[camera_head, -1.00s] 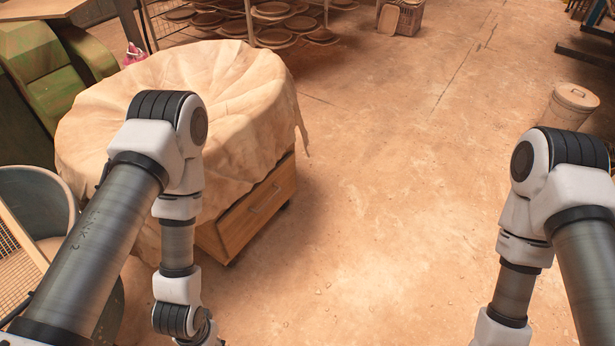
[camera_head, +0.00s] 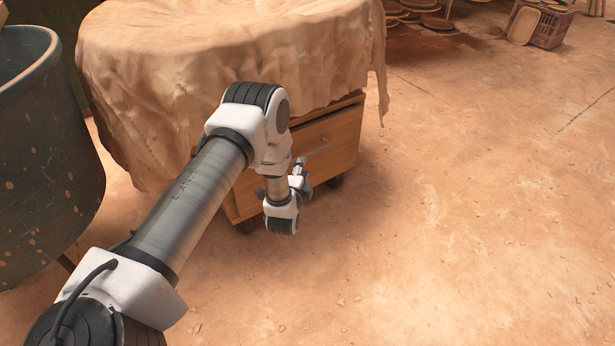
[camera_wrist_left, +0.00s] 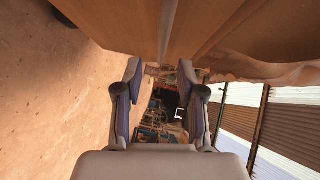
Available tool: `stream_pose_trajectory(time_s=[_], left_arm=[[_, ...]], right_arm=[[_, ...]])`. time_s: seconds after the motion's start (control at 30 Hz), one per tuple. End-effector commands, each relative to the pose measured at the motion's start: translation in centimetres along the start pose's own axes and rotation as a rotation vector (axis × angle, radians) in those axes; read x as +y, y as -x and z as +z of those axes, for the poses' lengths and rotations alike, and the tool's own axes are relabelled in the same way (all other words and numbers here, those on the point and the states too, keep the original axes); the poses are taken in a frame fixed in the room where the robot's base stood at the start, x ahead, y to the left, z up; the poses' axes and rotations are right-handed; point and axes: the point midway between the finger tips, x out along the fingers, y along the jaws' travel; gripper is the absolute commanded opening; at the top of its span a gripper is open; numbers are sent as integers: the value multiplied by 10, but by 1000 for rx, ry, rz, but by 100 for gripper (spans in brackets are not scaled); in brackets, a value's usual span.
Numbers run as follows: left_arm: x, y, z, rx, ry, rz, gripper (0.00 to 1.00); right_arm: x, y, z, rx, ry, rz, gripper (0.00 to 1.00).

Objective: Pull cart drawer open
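The wooden cart drawer (camera_head: 337,137) shows its front below a draped cloth in the head view, with a thin handle on it partly behind my arm. The drawer looks shut. My left gripper (camera_head: 301,172) is at the drawer front, near the handle; whether it touches cannot be told. In the left wrist view, the left gripper (camera_wrist_left: 160,70) has its two fingers apart with nothing visible between them. Wooden surfaces (camera_wrist_left: 120,22) of the cart lie close above the fingers there. My right gripper is out of view.
The cream cloth (camera_head: 230,60) hangs over the cart top and its edges. A large speckled blue-grey bin (camera_head: 45,150) stands left of the cart. The floor (camera_head: 470,220) to the right is clear. A crate (camera_head: 548,27) stands far back.

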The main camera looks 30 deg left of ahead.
Motion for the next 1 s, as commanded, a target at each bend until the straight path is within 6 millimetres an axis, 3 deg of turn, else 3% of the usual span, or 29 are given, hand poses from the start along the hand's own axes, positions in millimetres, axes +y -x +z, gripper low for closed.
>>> stream_pose_trajectory(time_s=[0.4,0.73,0.83,0.87,1.0], left_arm=[[1,-68,0,1,-6,-5,39],[-2,-77,0,1,-5,-2,39],[-2,-76,0,1,-5,-1,4],[-2,-76,0,1,-5,-1,0],[-2,-76,0,1,-5,-1,0]], right_arm=[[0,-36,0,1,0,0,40],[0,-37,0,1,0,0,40],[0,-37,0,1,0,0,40],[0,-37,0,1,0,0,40],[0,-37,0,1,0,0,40]])
